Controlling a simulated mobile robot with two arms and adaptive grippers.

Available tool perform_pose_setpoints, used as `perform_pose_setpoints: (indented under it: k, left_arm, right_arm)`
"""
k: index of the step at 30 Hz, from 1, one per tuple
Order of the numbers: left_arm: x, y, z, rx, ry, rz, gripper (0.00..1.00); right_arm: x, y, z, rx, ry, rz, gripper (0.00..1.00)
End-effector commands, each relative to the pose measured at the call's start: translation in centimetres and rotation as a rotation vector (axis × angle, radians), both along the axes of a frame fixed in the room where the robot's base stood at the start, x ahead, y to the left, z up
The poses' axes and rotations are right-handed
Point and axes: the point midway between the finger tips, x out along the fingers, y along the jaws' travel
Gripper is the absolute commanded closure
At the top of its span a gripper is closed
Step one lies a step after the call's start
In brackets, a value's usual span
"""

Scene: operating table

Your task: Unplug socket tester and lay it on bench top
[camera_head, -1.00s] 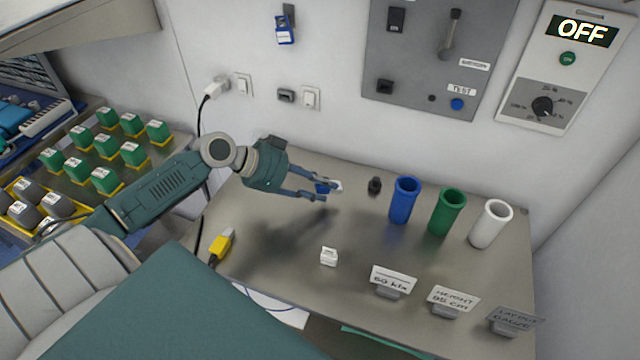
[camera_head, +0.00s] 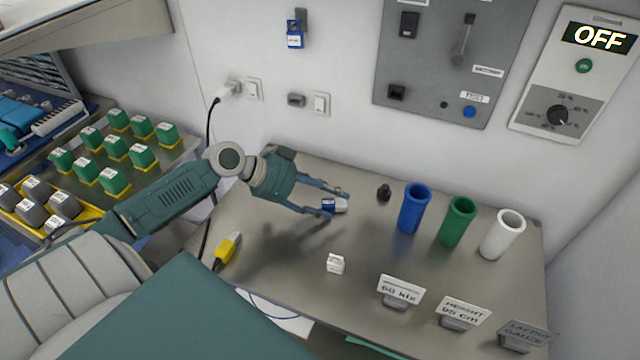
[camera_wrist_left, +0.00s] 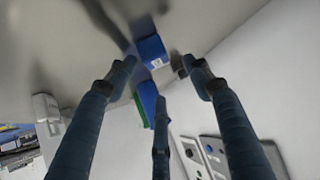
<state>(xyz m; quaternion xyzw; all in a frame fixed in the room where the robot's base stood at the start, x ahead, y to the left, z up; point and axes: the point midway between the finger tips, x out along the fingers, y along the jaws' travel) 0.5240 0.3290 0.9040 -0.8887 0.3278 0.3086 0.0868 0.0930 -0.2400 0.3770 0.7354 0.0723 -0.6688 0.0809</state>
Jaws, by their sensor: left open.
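The socket tester, a small blue and white block (camera_head: 328,205), lies on the bench top (camera_head: 290,240) toward its back. My left gripper (camera_head: 338,202) is open, with its fingertips around the tester, one behind and one at its front. In the left wrist view the blue block (camera_wrist_left: 152,50) shows between the spread fingers (camera_wrist_left: 157,62); I cannot tell whether any finger touches it. A wall socket (camera_head: 321,103) has a grey piece beside it and no tester in it. My right gripper is not in view.
A black knob-like piece (camera_head: 384,192) and blue (camera_head: 413,210), green (camera_head: 457,222) and white (camera_head: 502,234) tubes stand right of the gripper. A small white block (camera_head: 335,263), a yellow connector (camera_head: 228,248) and label stands (camera_head: 400,290) are nearer. A white plug (camera_head: 228,91) is on the wall.

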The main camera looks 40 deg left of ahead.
Motion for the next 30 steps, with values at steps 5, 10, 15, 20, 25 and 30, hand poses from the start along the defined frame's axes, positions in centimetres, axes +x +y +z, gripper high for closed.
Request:
perform_pose_setpoints:
  k: [5, 10, 15, 20, 25, 30]
  left_arm:
    - [-1.4, 1.2, 1.2, 0.003, 0.003, 0.000, 0.49]
    - [-3.5, 3.1, 3.3, 0.003, 0.003, 0.000, 0.49]
    - [-5.3, 4.7, 5.3, 0.002, 0.001, 0.001, 0.49]
    - [-6.5, 5.8, 6.6, -0.001, -0.001, 0.000, 0.49]
    - [-7.0, 6.2, 7.1, 0.001, -0.001, -0.001, 0.49]
    - [-7.0, 6.3, 7.2, 0.001, -0.001, -0.001, 0.49]
  right_arm:
    - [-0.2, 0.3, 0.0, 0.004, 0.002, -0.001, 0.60]
    - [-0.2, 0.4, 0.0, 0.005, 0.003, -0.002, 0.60]
    - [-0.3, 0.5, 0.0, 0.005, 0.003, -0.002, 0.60]
    - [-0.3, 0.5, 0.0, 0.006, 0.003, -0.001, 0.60]
    - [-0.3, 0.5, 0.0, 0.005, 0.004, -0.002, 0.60]
    - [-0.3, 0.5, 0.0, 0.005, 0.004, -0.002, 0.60]
